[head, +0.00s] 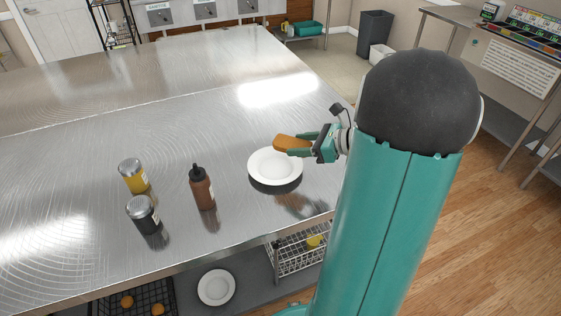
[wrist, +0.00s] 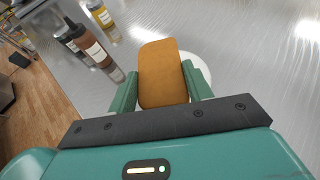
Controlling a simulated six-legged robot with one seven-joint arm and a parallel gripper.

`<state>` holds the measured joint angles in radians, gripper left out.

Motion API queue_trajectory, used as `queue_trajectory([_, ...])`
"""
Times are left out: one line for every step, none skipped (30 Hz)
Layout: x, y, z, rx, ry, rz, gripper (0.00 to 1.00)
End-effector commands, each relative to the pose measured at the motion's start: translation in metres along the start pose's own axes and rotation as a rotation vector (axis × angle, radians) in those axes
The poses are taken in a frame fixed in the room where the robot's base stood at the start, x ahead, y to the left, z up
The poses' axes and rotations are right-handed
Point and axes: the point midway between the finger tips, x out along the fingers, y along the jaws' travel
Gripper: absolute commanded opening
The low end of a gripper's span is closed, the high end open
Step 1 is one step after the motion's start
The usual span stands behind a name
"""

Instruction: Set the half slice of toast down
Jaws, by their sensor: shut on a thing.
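The half slice of toast (head: 291,143) is golden brown. My gripper (head: 303,143) is shut on it and holds it over the right part of a white plate (head: 262,168) on the steel table. In the wrist view the toast (wrist: 162,75) sits between the two green fingers of my gripper (wrist: 160,88). There the plate (wrist: 203,72) shows only as a white edge behind the toast and the right finger. The gap between toast and plate is hard to judge, but the toast appears to be above the plate.
A brown bottle (head: 202,190), a yellow-filled jar (head: 133,177) and a dark jar (head: 143,213) stand left of the plate on the steel table (head: 90,130). A second plate (head: 216,287) and a wire basket (head: 298,256) are on the shelf below. The table behind the plate is clear.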

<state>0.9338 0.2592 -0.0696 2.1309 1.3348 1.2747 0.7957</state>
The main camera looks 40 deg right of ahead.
Motion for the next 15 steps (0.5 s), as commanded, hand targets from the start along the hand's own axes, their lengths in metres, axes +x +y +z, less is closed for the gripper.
queue_trajectory([0.013, 0.0, -0.003, 0.003, 0.0, 0.006, 0.29])
queue_trajectory([0.019, -0.001, -0.008, 0.004, 0.0, 0.004, 0.29])
queue_trajectory([0.028, -0.002, -0.012, 0.004, -0.001, 0.005, 0.29])
queue_trajectory([0.035, -0.002, -0.015, 0.004, 0.0, 0.005, 0.29])
queue_trajectory([0.041, -0.003, -0.018, 0.003, 0.0, 0.004, 0.29])
queue_trajectory([0.048, -0.003, -0.021, 0.004, 0.0, 0.004, 0.29])
queue_trajectory([0.053, -0.004, -0.024, 0.003, 0.0, 0.004, 0.29])
queue_trajectory([0.057, -0.004, -0.025, 0.001, 0.0, 0.004, 0.29])
queue_trajectory([0.061, -0.005, -0.027, 0.001, -0.001, 0.003, 0.29])
queue_trajectory([0.063, -0.005, -0.028, 0.001, -0.001, 0.003, 0.29])
queue_trajectory([0.065, -0.005, -0.029, 0.001, 0.0, 0.003, 0.29])
queue_trajectory([0.068, -0.005, -0.03, 0.0, 0.0, 0.002, 0.29])
queue_trajectory([0.07, -0.006, -0.031, 0.0, 0.0, 0.002, 0.29])
queue_trajectory([0.073, -0.006, -0.032, 0.0, 0.0, 0.002, 0.29])
queue_trajectory([0.077, -0.006, -0.034, 0.0, 0.0, 0.002, 0.29])
